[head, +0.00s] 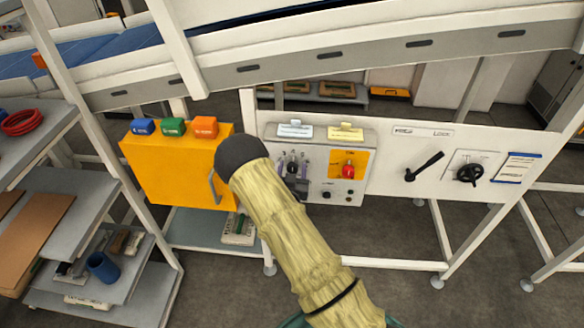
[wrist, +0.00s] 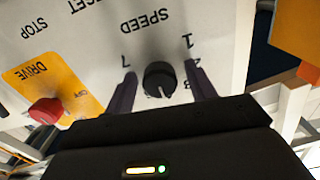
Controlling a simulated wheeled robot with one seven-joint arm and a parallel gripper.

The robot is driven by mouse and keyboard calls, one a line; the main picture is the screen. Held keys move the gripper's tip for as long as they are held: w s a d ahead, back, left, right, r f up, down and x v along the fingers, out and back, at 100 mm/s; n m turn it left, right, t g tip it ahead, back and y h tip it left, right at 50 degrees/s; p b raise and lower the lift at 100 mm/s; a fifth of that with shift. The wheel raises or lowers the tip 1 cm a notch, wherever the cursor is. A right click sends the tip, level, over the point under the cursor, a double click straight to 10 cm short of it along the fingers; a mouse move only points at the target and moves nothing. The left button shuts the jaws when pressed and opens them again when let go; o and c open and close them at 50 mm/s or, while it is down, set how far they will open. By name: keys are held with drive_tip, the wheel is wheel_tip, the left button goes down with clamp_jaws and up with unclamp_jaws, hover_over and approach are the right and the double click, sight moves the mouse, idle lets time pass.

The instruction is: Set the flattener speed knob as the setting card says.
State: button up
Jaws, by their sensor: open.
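The speed knob (wrist: 159,82) is black and round and sits on the pale panel (wrist: 215,25) under the word SPEED, upside down in the wrist view. The numbers 1, 2, 3 and 7 show around it; those along the picture's lower side are hidden by my gripper. A pale mark on the knob points roughly down in that view. My gripper (wrist: 160,70) is open, one finger on each side of the knob; contact cannot be told. In the head view, a white card (head: 295,130) and a yellow card (head: 345,133) lie on the control box (head: 315,190), too small to read.
A red DRIVE knob (wrist: 45,111) on a yellow plate is beside the speed dial. In the head view, an orange cabinet (head: 165,175) stands left of the box. A black lever (head: 424,166) and a handwheel (head: 470,174) are to the right. The conveyor (head: 300,62) runs above.

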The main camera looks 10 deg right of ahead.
drive_tip(key=c, duration=1)
drive_tip(key=shift+o, duration=0.2)
drive_tip(key=shift+f+m+b, duration=0.15)
drive_tip(key=shift+m+b, duration=0.35)
drive_tip(key=shift+b, duration=0.5)
drive_tip(key=m+b, duration=0.1)
drive_tip(key=b, duration=0.2)
drive_tip(key=shift+f+m, duration=0.2)
drive_tip(key=shift+m, duration=0.2)
drive_tip(key=m+b, duration=0.3)
drive_tip(key=b, duration=0.2)
drive_tip(key=shift+b, duration=0.35)
drive_tip(key=m+b, duration=0.3)
drive_tip(key=b, duration=0.3)
drive_tip(key=m+b, duration=0.2)
drive_tip(key=b, duration=0.1)
drive_tip(key=shift+r, duration=0.25)
